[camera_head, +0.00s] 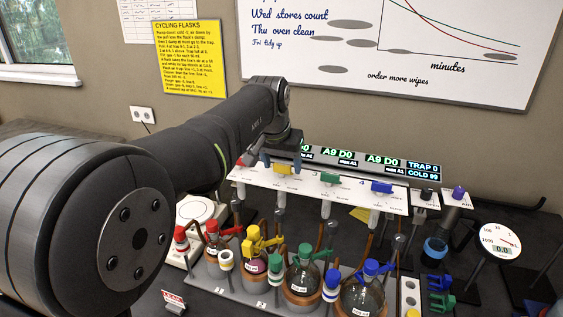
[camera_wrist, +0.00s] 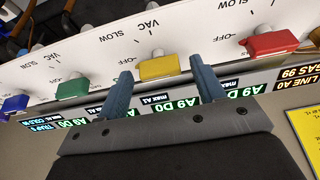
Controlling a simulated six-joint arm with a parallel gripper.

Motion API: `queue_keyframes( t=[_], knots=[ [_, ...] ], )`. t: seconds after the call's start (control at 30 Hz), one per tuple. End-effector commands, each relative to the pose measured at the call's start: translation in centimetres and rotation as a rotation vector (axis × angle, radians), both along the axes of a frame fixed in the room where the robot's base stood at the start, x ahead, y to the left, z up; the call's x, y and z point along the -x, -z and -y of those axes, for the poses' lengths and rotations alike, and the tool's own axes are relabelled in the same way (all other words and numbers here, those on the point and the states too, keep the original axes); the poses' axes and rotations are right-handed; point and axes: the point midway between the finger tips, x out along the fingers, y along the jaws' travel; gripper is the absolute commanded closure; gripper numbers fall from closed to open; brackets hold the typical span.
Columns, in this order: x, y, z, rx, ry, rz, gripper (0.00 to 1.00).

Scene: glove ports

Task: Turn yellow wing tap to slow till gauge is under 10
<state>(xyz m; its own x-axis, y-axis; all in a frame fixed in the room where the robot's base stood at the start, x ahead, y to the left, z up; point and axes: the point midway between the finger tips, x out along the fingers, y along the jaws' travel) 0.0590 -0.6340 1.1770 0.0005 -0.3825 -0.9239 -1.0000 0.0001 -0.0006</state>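The yellow wing tap (camera_head: 284,169) sits second from the left in a row of coloured taps on the white panel (camera_head: 300,185). In the wrist view, the yellow tap (camera_wrist: 158,67) lies between my two fingertips, its wing along the row like the others. My gripper (camera_wrist: 161,72) is open, one blue finger on each side of the wing, with gaps visible; it also shows in the head view (camera_head: 281,162). OFF, VAC and SLOW are printed on the panel. The round gauge (camera_head: 501,241) stands at the right; its small reading is hard to make out.
A red tap (camera_head: 245,160) and a green tap (camera_head: 330,178) flank the yellow one, with a blue tap (camera_head: 382,187) further right. Lit displays (camera_head: 382,160) run behind the panel. Several flasks (camera_head: 303,278) with coloured clips stand below it, close together.

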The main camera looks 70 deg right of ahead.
Motion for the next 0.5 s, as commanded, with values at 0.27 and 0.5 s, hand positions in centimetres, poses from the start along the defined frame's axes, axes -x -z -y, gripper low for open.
queue_keyframes(
  t=[0.27,0.5],
  knots=[
    [-0.02,-0.01,0.0,0.0,0.0,0.0,0.81],
    [-0.04,0.03,0.0,-0.001,0.011,0.0,0.81]
  ],
)
